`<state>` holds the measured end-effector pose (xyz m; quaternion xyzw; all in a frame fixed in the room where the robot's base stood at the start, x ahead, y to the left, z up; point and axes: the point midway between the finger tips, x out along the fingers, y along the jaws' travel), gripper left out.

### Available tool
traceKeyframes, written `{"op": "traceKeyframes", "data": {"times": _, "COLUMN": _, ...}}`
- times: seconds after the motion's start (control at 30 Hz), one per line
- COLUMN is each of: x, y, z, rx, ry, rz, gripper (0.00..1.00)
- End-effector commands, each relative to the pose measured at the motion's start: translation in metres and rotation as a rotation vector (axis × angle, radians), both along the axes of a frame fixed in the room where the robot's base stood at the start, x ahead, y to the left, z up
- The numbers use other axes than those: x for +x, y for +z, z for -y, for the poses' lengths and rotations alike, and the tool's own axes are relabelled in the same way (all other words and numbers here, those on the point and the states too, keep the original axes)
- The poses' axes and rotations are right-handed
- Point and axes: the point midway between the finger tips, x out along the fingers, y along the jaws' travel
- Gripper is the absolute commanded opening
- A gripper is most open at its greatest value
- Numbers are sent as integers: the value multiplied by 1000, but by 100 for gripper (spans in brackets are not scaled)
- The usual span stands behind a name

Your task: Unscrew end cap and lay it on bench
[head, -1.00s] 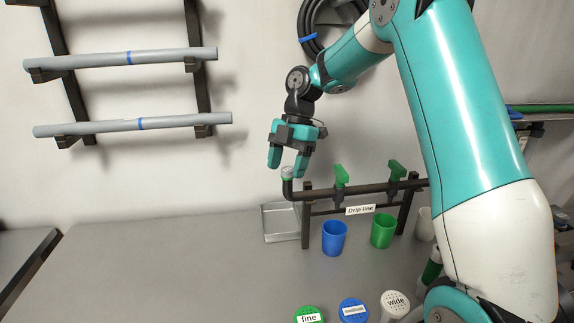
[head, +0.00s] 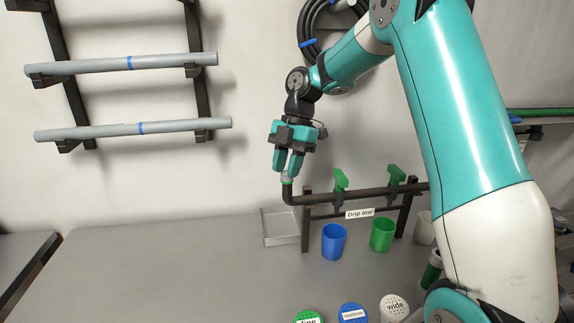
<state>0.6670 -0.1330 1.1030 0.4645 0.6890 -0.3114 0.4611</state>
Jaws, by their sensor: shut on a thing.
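The end cap (head: 287,179) is a small pale grey-green piece on the upturned left end of the dark manifold pipe (head: 330,196). My gripper (head: 288,170) points down over it, with its teal fingers closed around the cap's upper part. The cap is still on the pipe end, and a green band shows just below the fingertips. Whether its thread is loose cannot be seen. The grey bench (head: 180,270) spreads below and to the left, with bare surface.
A shallow metal tray (head: 281,226) stands behind the manifold's left post. Two green valve handles (head: 340,180) rise from the pipe. A blue cup (head: 334,241) and a green cup (head: 382,234) stand in front. Labelled round caps (head: 353,309) lie at the front edge. The bench's left is clear.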

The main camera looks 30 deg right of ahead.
Motion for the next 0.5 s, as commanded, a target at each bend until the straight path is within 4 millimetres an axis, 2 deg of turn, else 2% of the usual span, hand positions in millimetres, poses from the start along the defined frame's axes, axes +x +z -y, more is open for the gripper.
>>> {"op": "traceKeyframes", "data": {"times": 0.5, "x": 0, "y": 18, "z": 0, "rx": 0, "ry": 1, "rz": 0, "gripper": 6}}
